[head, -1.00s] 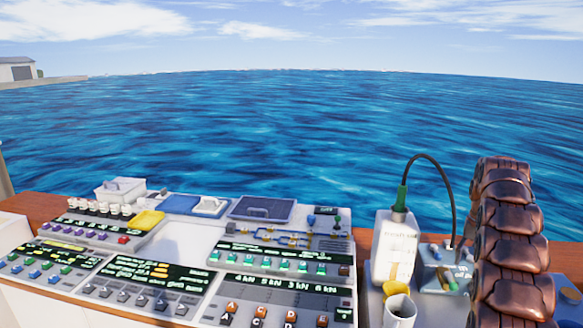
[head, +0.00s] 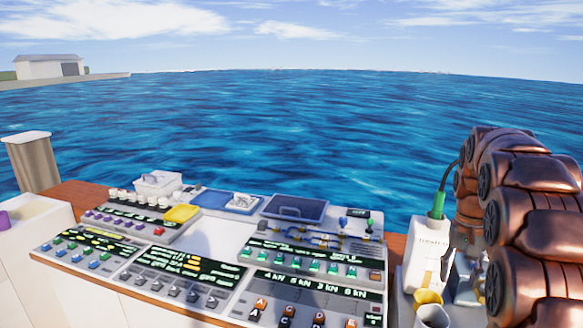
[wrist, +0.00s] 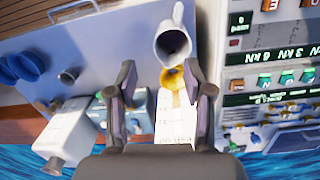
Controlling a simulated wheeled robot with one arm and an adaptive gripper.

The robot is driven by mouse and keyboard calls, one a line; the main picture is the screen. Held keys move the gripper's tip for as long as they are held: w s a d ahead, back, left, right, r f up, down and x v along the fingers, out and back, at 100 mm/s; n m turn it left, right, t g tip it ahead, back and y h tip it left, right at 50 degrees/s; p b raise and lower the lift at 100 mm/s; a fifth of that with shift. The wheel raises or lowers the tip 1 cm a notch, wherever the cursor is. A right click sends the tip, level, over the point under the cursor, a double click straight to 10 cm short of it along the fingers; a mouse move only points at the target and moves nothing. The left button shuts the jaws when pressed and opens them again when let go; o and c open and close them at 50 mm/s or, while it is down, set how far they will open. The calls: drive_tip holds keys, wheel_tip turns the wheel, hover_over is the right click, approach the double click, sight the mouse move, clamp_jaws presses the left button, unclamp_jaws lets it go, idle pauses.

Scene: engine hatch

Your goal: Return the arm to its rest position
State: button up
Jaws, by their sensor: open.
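My copper-brown arm fills the right side of the head view, bent over the area right of the control panel. In the wrist view my gripper (wrist: 165,92) is open, with two dark fingers spread apart and nothing held between them. A white labelled container (wrist: 176,118) and a yellow funnel-like piece (wrist: 174,78) show in the gap beyond the fingers. In the head view the gripper is mostly hidden by the arm.
The control panel (head: 315,282) with buttons and displays stands left of the arm. A white green-capped bottle (head: 425,262) and a white jug (wrist: 174,40) stand close to the arm. A grey post (head: 33,165) is at far left. Open water lies beyond.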

drive_tip(key=s+a+f+n, duration=0.1)
drive_tip(key=s+a+f, duration=0.1)
drive_tip(key=s+a, duration=0.5)
drive_tip(key=s+a+f+n, duration=0.2)
drive_tip(key=s+a, duration=0.5)
drive_tip(key=s, duration=0.7)
drive_tip(key=s+a+f+n+g, duration=0.1)
drive_tip(key=s+a+f+n, duration=0.1)
drive_tip(key=s+a, duration=0.5)
drive_tip(key=s, duration=0.4)
drive_tip(key=shift+a+f, duration=0.15)
drive_tip(key=shift+a, duration=0.05)
